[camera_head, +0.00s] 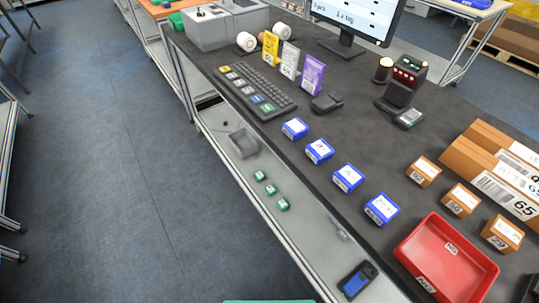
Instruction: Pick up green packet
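Three small green packets with white tops lie in a slanted row on the pale lower shelf: the far green packet (260,176), the middle green packet (270,189) and the near green packet (283,204). A larger green object (177,21) sits at the far end of the worktop, beside the grey machine; its form is unclear. Neither of my grippers is in view.
The dark worktop (330,133) overhangs the lower shelf (302,237). Several blue boxes (320,151) line its edge, near three orange boxes (460,199) and a red tray (447,262). A handheld device (356,280) lies below. Open floor (110,190) is at left.

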